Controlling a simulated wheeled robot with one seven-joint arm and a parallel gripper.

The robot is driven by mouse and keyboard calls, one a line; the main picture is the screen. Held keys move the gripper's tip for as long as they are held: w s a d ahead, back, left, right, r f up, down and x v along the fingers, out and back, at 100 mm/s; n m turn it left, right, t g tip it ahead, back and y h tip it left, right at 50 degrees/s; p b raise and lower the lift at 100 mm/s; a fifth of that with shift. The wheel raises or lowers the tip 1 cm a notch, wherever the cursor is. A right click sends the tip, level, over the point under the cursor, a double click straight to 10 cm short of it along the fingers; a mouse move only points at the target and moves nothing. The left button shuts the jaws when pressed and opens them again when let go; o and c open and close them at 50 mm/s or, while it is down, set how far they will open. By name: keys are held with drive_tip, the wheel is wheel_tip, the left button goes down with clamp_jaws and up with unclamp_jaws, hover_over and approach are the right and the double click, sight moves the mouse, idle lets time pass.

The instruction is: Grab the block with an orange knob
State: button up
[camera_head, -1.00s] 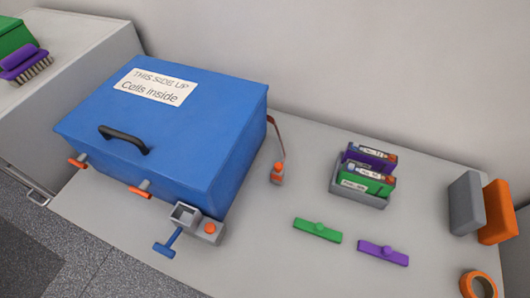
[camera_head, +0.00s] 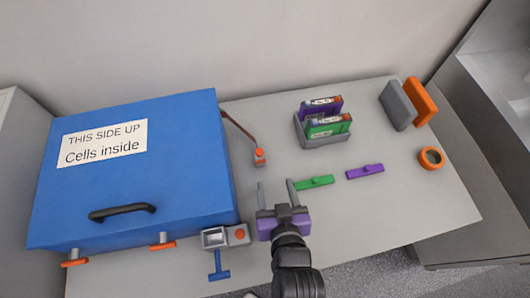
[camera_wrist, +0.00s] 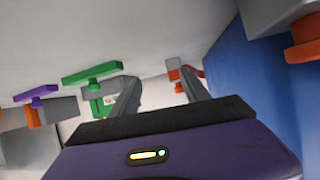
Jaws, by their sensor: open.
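A grey block with a round orange knob (camera_head: 239,235) sits at the front right corner of the blue box, joined to or touching a grey open frame with a blue handle. It also shows large at the upper right of the wrist view (camera_wrist: 303,40), where the scene appears upside down. A smaller orange-topped piece (camera_head: 261,157) stands farther back, right of the box, at the end of a brown strap. My gripper (camera_head: 276,184) is open and empty, right of the knobbed block, its fingers pointing toward the back. The fingers (camera_wrist: 157,78) show nothing between them in the wrist view.
The blue box (camera_head: 185,190) fills the table's left. A grey holder (camera_head: 328,141) with purple and green cells stands at the back. Green (camera_head: 315,182) and purple (camera_head: 365,172) knobbed bars lie in front. An orange tape ring (camera_head: 431,158) lies right. The front right table is clear.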

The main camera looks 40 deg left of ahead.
sight(261, 161)
drive_tip(key=shift+n+g, duration=0.6)
drive_tip(key=shift+n, duration=0.2)
drive_tip(key=a, duration=0.2)
drive_tip(key=w+a+r, duration=0.1)
drive_tip(key=a, duration=0.1)
drive_tip(key=shift+p+x, duration=0.75)
drive_tip(key=shift+x, duration=2.95)
drive_tip(key=shift+a+r, duration=0.1)
drive_tip(key=shift+r, duration=0.1)
drive_tip(key=shift+c, duration=0.4)
clamp_jaws()
